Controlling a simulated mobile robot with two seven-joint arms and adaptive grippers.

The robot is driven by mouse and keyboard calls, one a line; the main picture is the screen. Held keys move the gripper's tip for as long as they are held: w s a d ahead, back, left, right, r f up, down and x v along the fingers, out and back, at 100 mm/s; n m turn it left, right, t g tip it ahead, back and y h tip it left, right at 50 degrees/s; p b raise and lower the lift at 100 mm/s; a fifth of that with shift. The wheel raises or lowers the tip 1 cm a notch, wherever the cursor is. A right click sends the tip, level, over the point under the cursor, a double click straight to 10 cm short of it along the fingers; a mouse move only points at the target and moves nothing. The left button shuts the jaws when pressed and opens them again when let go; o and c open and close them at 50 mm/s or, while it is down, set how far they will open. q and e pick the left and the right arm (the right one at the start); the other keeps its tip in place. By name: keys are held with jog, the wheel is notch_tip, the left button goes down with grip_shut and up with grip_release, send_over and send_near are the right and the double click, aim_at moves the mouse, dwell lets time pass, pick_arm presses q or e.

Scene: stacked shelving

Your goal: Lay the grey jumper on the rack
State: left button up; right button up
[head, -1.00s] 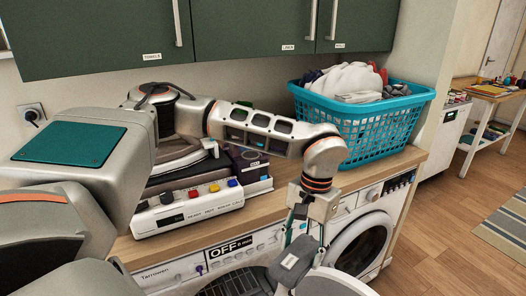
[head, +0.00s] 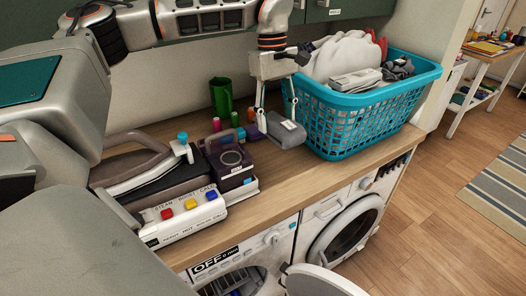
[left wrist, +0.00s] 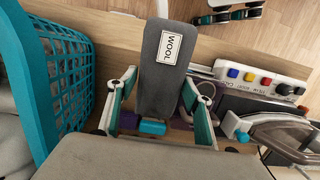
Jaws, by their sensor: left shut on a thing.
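The grey jumper is a small, flat, folded grey bundle (head: 283,133). In the left wrist view it carries a white label reading WOOL (left wrist: 170,60). My left gripper (head: 271,118) points down and is shut on the jumper, in front of the basket's left side and over the worktop. In the left wrist view its teal-padded fingers (left wrist: 158,112) stand on either side of the jumper. I cannot tell whether the jumper touches the worktop. I see no rack in these views.
A teal laundry basket (head: 362,112) full of clothes stands right of the jumper. To the left are a steam iron station (head: 182,216), a dark purple box (head: 232,160) and a green mug (head: 221,96). A round washer door (head: 315,282) hangs open below. The worktop's front strip (head: 285,178) is clear.

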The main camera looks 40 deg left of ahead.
pick_arm(q)
notch_tip(320, 180, down, 18)
jog(key=shift+s+f+p, duration=0.1)
jog(key=shift+p, duration=0.3)
jog(key=shift+f, duration=0.1)
jog(key=o, duration=0.9)
jog(key=shift+c, duration=0.2)
notch_tip(320, 180, up, 12)
jog(key=a, duration=0.1)
jog(key=shift+w+a+b, duration=0.3)
jog(key=shift+w, duration=0.05)
